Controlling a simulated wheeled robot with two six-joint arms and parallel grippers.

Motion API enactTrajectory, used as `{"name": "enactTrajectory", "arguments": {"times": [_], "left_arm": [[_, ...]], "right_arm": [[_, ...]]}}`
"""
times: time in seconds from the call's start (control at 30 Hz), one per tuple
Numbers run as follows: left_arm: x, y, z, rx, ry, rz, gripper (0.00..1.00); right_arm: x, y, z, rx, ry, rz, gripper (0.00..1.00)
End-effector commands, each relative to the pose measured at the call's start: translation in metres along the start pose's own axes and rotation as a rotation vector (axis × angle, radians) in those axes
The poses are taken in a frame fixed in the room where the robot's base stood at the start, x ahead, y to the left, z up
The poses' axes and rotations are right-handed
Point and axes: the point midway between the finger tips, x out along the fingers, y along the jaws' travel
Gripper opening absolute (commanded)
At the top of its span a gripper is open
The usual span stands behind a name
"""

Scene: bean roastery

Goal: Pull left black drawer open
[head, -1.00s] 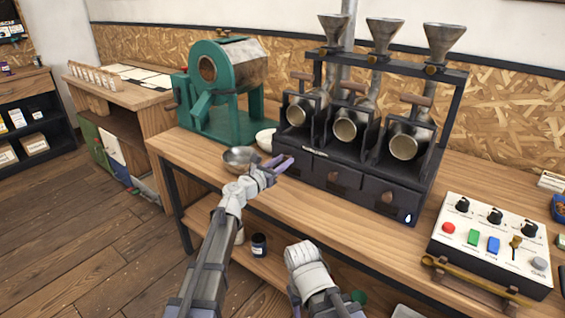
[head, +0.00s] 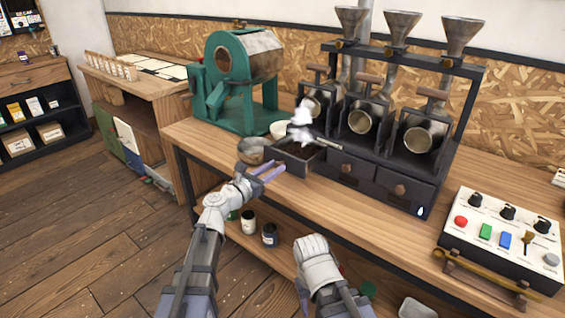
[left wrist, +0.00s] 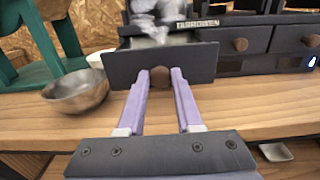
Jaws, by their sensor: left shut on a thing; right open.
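The left black drawer (head: 297,160) of the black three-funnel roaster (head: 388,172) is pulled partway out and its inside shows. In the left wrist view the drawer's dark front (left wrist: 200,62) faces me, with a round brown knob (left wrist: 160,76) in its middle. My left gripper (head: 274,170) is shut on this knob, one purple finger on each side, as the left wrist view (left wrist: 160,88) shows. My right gripper (head: 303,294) is low in front of the bench, away from the drawers, mostly hidden behind its wrist; it is open.
White smoke (head: 300,122) stands above the open drawer. A metal bowl (head: 251,150) sits just left of it, with a white bowl (head: 279,129) behind. The green roaster drum (head: 238,85) is at the back left. A control box (head: 503,238) stands at the right.

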Motion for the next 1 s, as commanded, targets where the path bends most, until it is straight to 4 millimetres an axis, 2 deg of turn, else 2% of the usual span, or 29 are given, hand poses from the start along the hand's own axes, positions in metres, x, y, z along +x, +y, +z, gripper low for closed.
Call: {"name": "enactTrajectory", "arguments": {"times": [0.37,0.4,0.63,0.87,1.0], "left_arm": [[-0.004,0.000,0.001,-0.002,-0.002,-0.001,0.00],[-0.004,0.000,0.001,-0.002,-0.002,-0.001,0.35],[-0.004,0.000,0.001,-0.002,-0.002,-0.001,0.61],[-0.004,0.000,0.001,-0.001,-0.002,-0.001,0.62],[-0.014,0.000,0.001,-0.001,-0.002,0.001,0.62]], "right_arm": [[0.000,0.000,0.000,0.000,0.000,0.000,0.50],[0.000,0.000,0.000,0.000,0.000,0.000,0.50],[0.000,0.000,0.000,0.000,0.000,0.000,0.50],[0.000,0.000,0.000,0.000,0.000,0.000,0.50],[0.000,0.000,0.000,0.000,0.000,0.000,0.50]]}}
